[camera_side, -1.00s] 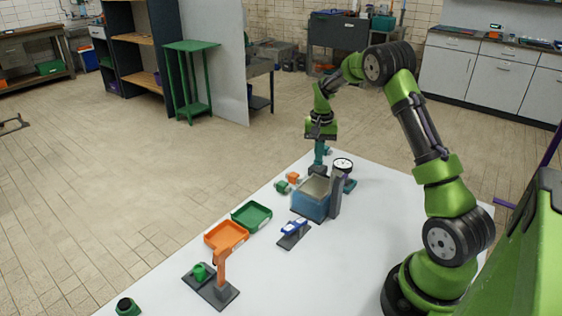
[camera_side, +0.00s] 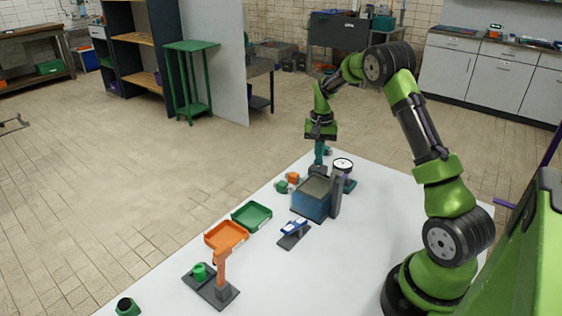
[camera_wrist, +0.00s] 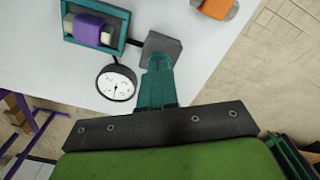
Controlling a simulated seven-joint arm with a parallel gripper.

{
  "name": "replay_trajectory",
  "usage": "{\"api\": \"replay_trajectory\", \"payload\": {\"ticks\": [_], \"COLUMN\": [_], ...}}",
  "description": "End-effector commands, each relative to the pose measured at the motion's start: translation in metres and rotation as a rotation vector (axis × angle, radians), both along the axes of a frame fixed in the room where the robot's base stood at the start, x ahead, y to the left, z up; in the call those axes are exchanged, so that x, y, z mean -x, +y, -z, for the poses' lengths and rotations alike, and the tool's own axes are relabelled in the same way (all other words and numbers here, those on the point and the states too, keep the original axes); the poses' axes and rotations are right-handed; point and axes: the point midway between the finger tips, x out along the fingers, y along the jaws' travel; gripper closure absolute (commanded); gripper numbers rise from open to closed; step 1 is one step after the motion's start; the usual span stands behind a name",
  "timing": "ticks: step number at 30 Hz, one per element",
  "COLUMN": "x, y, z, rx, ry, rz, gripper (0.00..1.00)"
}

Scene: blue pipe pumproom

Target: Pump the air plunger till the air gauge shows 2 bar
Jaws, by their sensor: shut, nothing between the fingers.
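My gripper (camera_side: 319,163) points straight down at the far end of the white table, its teal fingers together and empty. In the wrist view the fingers (camera_wrist: 157,88) reach to a dark grey block (camera_wrist: 163,45), the pump's body as far as I can tell. The plunger is hidden behind the fingertips, and I cannot tell whether they touch it. The round white air gauge (camera_side: 343,164) stands just right of the gripper. It also shows in the wrist view (camera_wrist: 116,83), joined by a thin dark line, but its needle reading is too small to tell.
A blue tank (camera_side: 311,203) with a dark grey post (camera_side: 336,196) stands in front of the gripper. A teal frame holding a purple-wrapped piece (camera_wrist: 89,30) is beside the block. Green (camera_side: 252,216) and orange (camera_side: 227,235) trays lie nearer. The table's right side is clear.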

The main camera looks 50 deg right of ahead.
Motion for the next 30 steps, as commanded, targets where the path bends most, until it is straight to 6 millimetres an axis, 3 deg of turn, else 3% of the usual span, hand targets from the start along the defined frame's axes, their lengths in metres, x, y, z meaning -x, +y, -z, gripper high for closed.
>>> {"api": "replay_trajectory", "payload": {"ticks": [30], "x": [0.0001], "y": [0.0001], "z": [0.0086], "rx": [0.0], "ry": [0.001], "rz": [0.0], "gripper": [1.0]}}
